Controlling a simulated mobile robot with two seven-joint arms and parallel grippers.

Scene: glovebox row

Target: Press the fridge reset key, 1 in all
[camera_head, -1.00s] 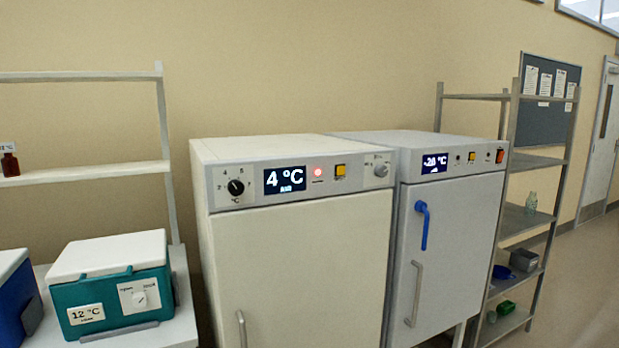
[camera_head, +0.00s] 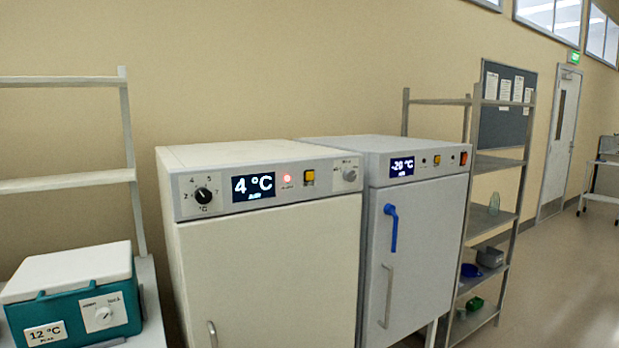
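The white fridge (camera_head: 268,275) stands in the middle with its door shut. Its display (camera_head: 253,187) reads 4 °C. On the same panel are a black dial (camera_head: 203,194), a lit red lamp (camera_head: 287,180), a yellow key (camera_head: 309,177) and a grey knob (camera_head: 349,174). The small labels are too blurred to read. A second unit (camera_head: 418,245) stands to its right, its display (camera_head: 402,166) reading -20 °C, with another yellow key (camera_head: 437,160) and a red-orange switch (camera_head: 463,158). Neither of my grippers shows in the head view.
A teal cool box (camera_head: 75,308) marked 12 °C sits on a bench at the left. A blue lever (camera_head: 391,228) sticks out from the second unit's door. A metal rack (camera_head: 490,218) stands to its right, with open floor beyond.

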